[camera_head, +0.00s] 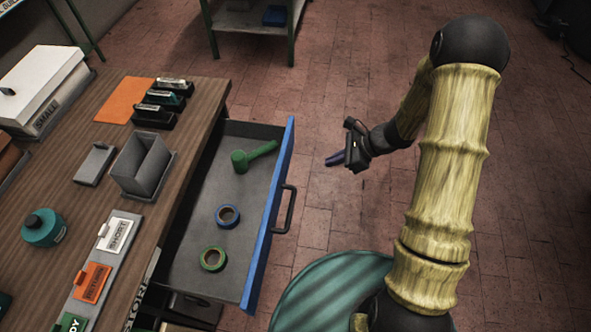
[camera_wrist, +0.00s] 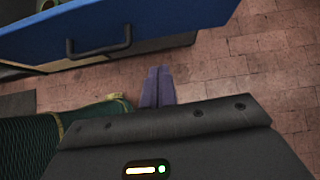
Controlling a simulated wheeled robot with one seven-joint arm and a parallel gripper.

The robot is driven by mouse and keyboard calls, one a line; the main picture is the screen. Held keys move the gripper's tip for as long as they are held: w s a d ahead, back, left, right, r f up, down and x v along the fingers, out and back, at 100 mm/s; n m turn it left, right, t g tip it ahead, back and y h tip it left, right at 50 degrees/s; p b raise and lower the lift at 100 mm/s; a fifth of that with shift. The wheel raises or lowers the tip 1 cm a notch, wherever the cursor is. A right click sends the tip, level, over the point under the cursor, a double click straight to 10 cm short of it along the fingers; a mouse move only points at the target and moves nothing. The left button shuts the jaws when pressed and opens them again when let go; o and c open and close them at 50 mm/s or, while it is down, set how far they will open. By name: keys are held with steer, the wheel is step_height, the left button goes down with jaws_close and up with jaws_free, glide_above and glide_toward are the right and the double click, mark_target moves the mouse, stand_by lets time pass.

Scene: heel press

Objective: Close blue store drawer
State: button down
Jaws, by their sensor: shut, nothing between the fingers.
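The blue-fronted store drawer (camera_head: 270,215) is pulled out from under the wooden workbench. Inside it lie a green mallet-like tool (camera_head: 254,156), a blue tape roll (camera_head: 228,216) and a green tape roll (camera_head: 213,259). A dark bar handle (camera_head: 286,209) is on its front. The drawer front (camera_wrist: 190,18) and handle (camera_wrist: 98,45) also fill the top of the wrist view. My gripper (camera_head: 333,160) is shut and empty, in front of the drawer and to the right of it, apart from the handle. Its purple fingers (camera_wrist: 157,86) show together in the wrist view.
The workbench (camera_head: 200,100) carries a grey open box (camera_head: 142,165), a row of stamps (camera_head: 160,103), an orange sheet (camera_head: 125,98), a white-lidded box (camera_head: 42,85) and a teal pot (camera_head: 43,228). A shelf stand (camera_head: 250,22) is at the back.

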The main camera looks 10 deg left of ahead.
steer(key=shift+w+f+m, duration=0.25)
steer(key=shift+m, duration=0.05)
steer(key=shift+a, duration=0.1)
glide_toward(286, 171)
step_height(286, 171, down, 4)
steer(key=shift+a+p, duration=0.95)
steer(key=shift+a, duration=1.05)
